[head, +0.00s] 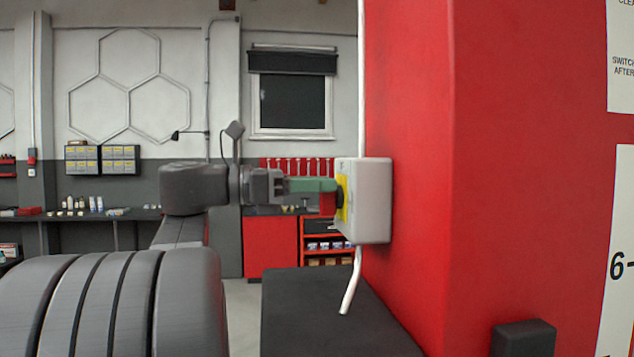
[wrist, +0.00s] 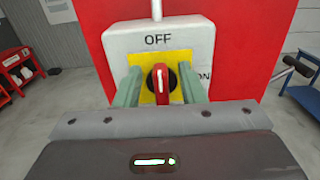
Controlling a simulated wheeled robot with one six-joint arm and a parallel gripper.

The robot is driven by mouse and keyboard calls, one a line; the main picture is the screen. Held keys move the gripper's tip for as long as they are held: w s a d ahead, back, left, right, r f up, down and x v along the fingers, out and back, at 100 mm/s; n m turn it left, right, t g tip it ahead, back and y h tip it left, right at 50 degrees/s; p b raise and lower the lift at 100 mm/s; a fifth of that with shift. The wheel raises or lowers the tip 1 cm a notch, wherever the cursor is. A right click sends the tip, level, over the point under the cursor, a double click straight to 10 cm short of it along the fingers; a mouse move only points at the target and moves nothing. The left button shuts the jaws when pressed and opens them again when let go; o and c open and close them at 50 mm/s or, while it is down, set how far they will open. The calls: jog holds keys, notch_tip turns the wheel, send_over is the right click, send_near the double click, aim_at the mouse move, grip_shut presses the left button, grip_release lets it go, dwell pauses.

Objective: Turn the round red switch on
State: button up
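The round red switch (wrist: 161,84) is a red knob with a white line on a yellow plate (wrist: 178,64). Its line stands upright, towards the word OFF; the word ON is to the right, partly hidden by a finger. The plate is on a pale grey box (wrist: 118,45), which the head view shows side-on (head: 372,205), fixed to a red pillar. My gripper (wrist: 161,88) is open, with one green finger on each side of the knob and gaps visible between. In the head view my gripper (head: 322,189) reaches the plate from the left.
The red pillar (head: 415,150) fills the right of the head view. A white conduit (head: 361,90) runs up from the box. A dark block (head: 320,310) stands below my gripper. Workbenches and a red cabinet (head: 270,247) stand far behind.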

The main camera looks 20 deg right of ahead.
jog(key=shift+d, duration=0.1)
jog(key=shift+c, duration=0.5)
grip_shut()
jog(key=shift+s+m, duration=0.1)
jog(key=shift+m, duration=0.3)
jog(key=m, duration=0.3)
jog(key=shift+s+f+m, duration=0.1)
jog(key=shift+s+m, duration=0.2)
jog(key=shift+s, duration=0.05)
jog(key=m, duration=0.1)
jog(key=m+b, duration=0.1)
jog(key=m, duration=0.1)
jog(key=m+b, duration=0.1)
jog(key=shift+s+a+f+m, duration=0.2)
jog(key=shift+s+f+m, duration=0.1)
jog(key=shift+s+f, duration=0.05)
jog(key=m+b, duration=0.1)
jog(key=m, duration=0.2)
jog(key=m+b, duration=0.1)
jog(key=shift+s+f+b, duration=0.25)
jog(key=shift+f+b, duration=0.1)
jog(key=shift+f, duration=0.05)
jog(key=shift+s+f+m+b, duration=0.15)
jog(key=shift+m+b, duration=0.55)
jog(key=shift+m, duration=0.55)
jog(key=shift+w+f+m+b, duration=0.15)
jog(key=shift+m+b, duration=0.55)
jog(key=shift+m, duration=0.55)
